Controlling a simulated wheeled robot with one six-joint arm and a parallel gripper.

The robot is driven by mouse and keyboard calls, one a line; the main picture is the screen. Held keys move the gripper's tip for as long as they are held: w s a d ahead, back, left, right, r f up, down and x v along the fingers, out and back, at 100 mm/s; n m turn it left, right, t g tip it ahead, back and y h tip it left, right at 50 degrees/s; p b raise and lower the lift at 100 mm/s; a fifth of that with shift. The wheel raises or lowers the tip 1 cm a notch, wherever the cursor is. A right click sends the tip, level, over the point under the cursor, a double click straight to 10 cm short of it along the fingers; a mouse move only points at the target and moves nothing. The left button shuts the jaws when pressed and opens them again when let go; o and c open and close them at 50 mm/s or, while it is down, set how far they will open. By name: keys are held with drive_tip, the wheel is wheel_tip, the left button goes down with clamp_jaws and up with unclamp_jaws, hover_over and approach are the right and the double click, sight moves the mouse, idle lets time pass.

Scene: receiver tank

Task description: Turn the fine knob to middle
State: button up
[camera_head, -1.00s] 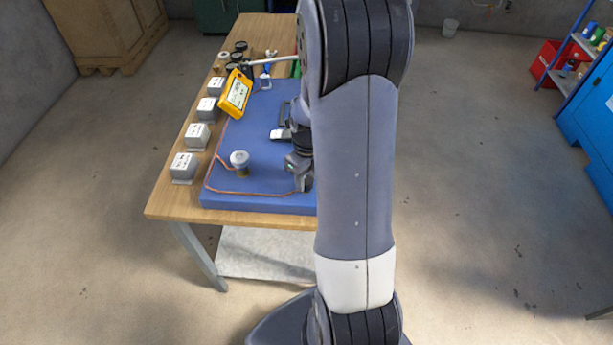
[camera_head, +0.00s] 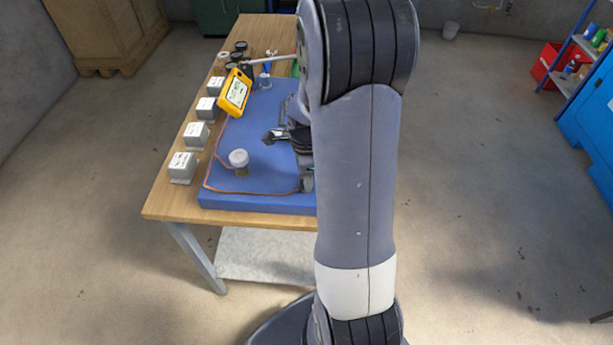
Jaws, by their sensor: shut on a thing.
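My gripper (camera_head: 291,141) is low over the blue board (camera_head: 230,181) on the wooden table, right of a round white-capped post (camera_head: 238,159) and apart from it. My own arm covers much of the gripper and the right part of the board. The fingertips are small and partly hidden. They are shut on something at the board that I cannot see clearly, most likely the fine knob. I cannot make out the knob's pointer or its setting.
A yellow meter (camera_head: 234,93) leans at the board's left back. Several grey-white boxes (camera_head: 183,167) line the table's left edge. A copper-coloured tube (camera_head: 213,187) runs along the board's front left. Dark round pieces (camera_head: 240,47) stand at the back.

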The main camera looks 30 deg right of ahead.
drive_tip(key=n, duration=0.5)
drive_tip(key=shift+n+b, duration=0.3)
drive_tip(key=shift+b, duration=0.1)
drive_tip(key=n, duration=0.4)
drive_tip(key=shift+n, duration=0.3)
drive_tip(key=n+b, duration=0.1)
drive_tip(key=n, duration=0.3)
drive_tip(key=shift+a+n+h, duration=0.1)
drive_tip(key=shift+n+h, duration=0.2)
drive_tip(key=n, duration=1)
drive_tip(key=shift+t, duration=0.3)
drive_tip(key=n, duration=0.9)
drive_tip(key=shift+n+b, duration=0.35)
drive_tip(key=shift+n, duration=2.65)
